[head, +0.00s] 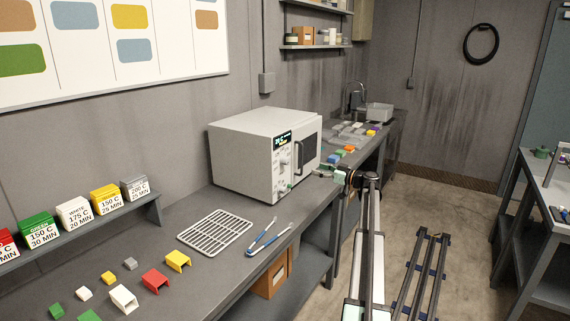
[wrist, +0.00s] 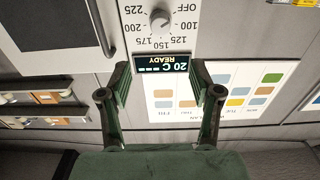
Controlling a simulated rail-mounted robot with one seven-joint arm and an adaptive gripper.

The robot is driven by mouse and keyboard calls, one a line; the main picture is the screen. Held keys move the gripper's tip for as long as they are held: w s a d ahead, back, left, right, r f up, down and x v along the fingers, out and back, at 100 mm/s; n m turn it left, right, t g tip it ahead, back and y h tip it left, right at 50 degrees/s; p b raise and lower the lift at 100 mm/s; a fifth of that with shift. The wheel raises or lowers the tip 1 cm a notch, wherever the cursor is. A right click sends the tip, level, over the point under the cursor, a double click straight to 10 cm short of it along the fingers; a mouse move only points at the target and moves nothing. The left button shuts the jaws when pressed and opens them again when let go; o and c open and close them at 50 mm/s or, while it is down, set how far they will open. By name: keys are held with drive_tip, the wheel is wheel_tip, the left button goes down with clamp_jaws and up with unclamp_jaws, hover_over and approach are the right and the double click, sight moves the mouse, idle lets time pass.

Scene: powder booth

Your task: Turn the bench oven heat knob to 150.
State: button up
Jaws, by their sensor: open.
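The bench oven (head: 240,150) is a white box on the bench, with a dark door window and a handle. Its heat knob (head: 284,160) is on the front panel below the display (head: 283,138). In the wrist view the grey knob (wrist: 160,18) is at the top, ringed by marks from OFF to 225; I cannot read its pointer surely. The display (wrist: 163,65) reads 20 C READY, upside down. My gripper (wrist: 160,82) is open and empty, its fingertips apart at either side of the display's image, not around the knob. In the head view my gripper is small, right of the oven.
A wire rack (head: 215,231) and blue-handled tongs (head: 268,237) lie on the bench before the oven. Several coloured parts and labelled boxes (head: 75,213) are to the left. Small coloured blocks (head: 343,154) lie on the bench past the oven.

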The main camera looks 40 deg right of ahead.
sight(289, 162)
drive_tip(key=p+x, duration=0.5)
drive_tip(key=x, duration=0.9)
drive_tip(key=shift+r, duration=0.1)
drive_tip(key=shift+x, duration=0.8)
drive_tip(key=c, duration=1.1)
